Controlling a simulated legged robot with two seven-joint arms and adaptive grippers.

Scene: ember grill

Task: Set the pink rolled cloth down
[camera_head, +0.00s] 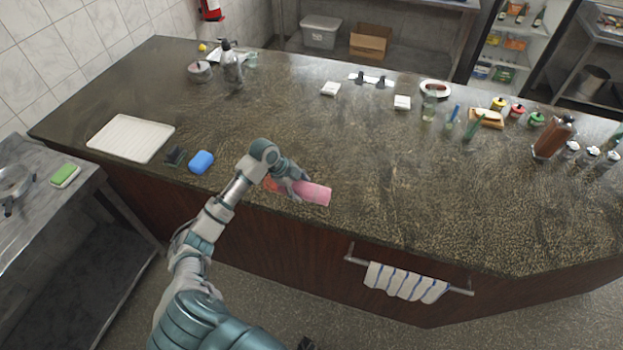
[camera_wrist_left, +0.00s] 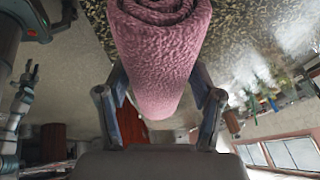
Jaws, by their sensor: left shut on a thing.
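The pink rolled cloth (camera_head: 314,194) is in my left gripper (camera_head: 297,187), over the front edge of the dark stone counter. In the left wrist view the cloth (camera_wrist_left: 165,55) is a thick fuzzy roll, and the fingers of my left gripper (camera_wrist_left: 158,105) press on its two sides. Its spiral end faces up in that view. Whether the roll touches the counter (camera_head: 330,140) is hard to tell. My right gripper (camera_wrist_left: 27,85) shows small at the left of the wrist view; its jaws are too small to judge.
A blue sponge (camera_head: 201,161), a dark small item (camera_head: 174,156) and a white tray (camera_head: 131,138) lie left of my gripper. A reddish item (camera_head: 272,185) shows beside the gripper. A striped towel (camera_head: 405,283) hangs on the front rail. The counter's middle is clear.

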